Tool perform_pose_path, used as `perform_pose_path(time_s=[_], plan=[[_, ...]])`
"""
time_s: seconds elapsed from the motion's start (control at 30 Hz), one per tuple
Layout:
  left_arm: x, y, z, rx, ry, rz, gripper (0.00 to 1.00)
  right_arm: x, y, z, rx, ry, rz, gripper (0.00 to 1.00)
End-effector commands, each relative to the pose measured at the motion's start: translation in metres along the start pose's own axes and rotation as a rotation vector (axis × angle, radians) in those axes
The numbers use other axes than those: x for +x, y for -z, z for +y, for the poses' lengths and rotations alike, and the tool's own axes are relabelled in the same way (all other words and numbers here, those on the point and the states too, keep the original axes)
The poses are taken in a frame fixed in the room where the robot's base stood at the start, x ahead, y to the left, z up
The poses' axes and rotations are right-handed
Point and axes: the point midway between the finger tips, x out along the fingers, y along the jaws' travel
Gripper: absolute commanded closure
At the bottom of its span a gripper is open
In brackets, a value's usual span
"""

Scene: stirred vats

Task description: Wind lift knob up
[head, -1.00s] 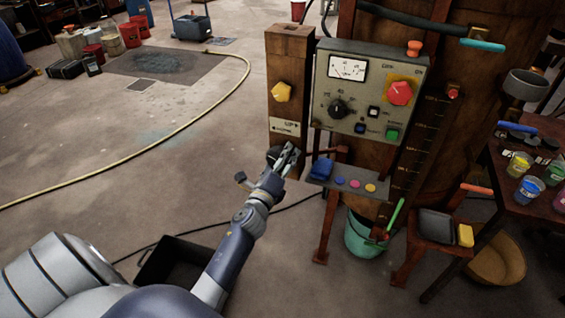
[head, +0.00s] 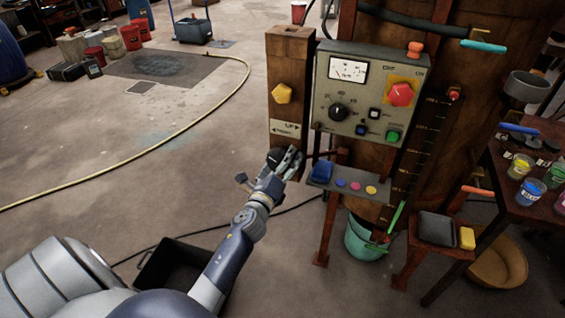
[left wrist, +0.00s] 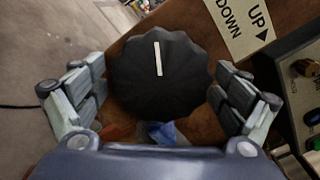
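The lift knob is a black fluted dial with a white pointer line. In the left wrist view the knob (left wrist: 160,80) fills the middle, its line nearly upright and leaning slightly left at the top. It is on the wooden post below a DOWN/UP label (left wrist: 238,22). My left gripper (left wrist: 160,100) has one finger on each side of the knob, spread wide, with the pads very close to its rim. Contact is not clear. In the head view my left gripper (head: 289,161) is at the post's lower end and partly hides the knob (head: 274,156). My right gripper is not in view.
A control panel (head: 345,62) with a gauge, dial and red knob is right of the post (head: 291,55). A small shelf (head: 343,186) with coloured buttons juts out below it. A black bin (head: 172,268) stands on the floor under my left arm. The floor at left is mostly open.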

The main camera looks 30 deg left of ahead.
Motion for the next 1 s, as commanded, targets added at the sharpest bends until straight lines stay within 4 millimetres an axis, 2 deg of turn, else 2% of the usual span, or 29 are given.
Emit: perform_pose_path(time_s=[0.27,0.43,0.8,1.0], plan=[[0.000,0.000,-0.001,-0.003,0.001,0.000,0.07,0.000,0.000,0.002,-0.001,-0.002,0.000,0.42],[-0.012,0.001,0.000,-0.004,0.000,0.001,0.07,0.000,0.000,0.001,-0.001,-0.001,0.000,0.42],[-0.083,0.001,0.001,-0.005,-0.002,0.001,0.07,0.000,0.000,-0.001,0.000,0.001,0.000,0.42],[-0.111,0.001,0.001,-0.003,-0.002,0.000,0.07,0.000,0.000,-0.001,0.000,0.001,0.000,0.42]])
